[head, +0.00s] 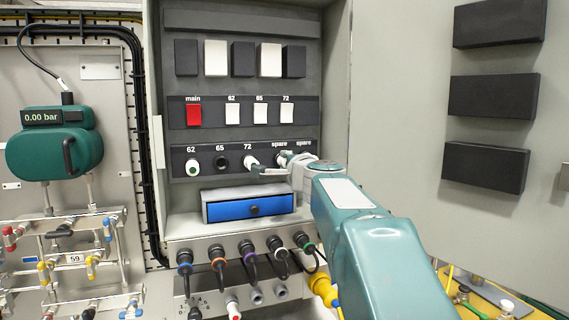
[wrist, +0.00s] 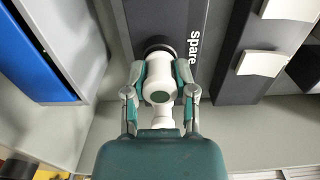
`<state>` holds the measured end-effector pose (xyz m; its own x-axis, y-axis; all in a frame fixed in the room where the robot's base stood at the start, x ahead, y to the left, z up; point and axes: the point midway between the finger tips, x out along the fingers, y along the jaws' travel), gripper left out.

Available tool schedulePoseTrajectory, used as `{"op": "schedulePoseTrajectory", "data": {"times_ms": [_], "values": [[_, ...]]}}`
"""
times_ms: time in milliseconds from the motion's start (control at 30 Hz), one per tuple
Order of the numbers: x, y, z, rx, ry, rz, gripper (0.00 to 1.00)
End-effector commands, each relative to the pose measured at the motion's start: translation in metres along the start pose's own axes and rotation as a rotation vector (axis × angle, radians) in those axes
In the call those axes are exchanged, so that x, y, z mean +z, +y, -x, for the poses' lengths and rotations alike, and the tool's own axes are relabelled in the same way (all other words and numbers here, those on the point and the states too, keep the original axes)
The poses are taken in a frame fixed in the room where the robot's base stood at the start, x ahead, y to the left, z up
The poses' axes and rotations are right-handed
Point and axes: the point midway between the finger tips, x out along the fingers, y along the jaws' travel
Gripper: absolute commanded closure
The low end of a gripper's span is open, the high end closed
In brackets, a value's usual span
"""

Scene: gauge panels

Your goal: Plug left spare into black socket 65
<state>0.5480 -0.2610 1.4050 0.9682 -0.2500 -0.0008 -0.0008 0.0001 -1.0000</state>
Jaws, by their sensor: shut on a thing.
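My gripper (head: 283,164) is at the two spare positions at the right end of the socket row. In the wrist view my gripper (wrist: 160,85) is shut on a white plug with a green end (wrist: 158,97), one finger on each side. The plug lines up with a dark socket (wrist: 158,45) labelled "spare", which looks like the left one. I cannot tell whether it is fully seated. Black socket 65 (head: 221,162) is empty, with a dark open face. The right spare (head: 305,158) is partly hidden by my gripper.
White plugs sit at 62 (head: 192,166) and 72 (head: 250,162), on either side of socket 65. A blue-fronted drawer (head: 248,208) juts out below the row. Cabled connectors (head: 247,250) line the ledge below. Switches, one red (head: 194,114), sit above. A cabinet wall (head: 400,110) stands right.

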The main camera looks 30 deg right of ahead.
Motion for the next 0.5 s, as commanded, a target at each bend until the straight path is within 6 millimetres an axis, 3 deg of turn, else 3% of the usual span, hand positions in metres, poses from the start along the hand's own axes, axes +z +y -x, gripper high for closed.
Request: {"op": "schedulePoseTrajectory", "data": {"times_ms": [500], "values": [[-0.001, 0.000, 0.018, 0.000, 0.001, 0.000, 1.00]]}}
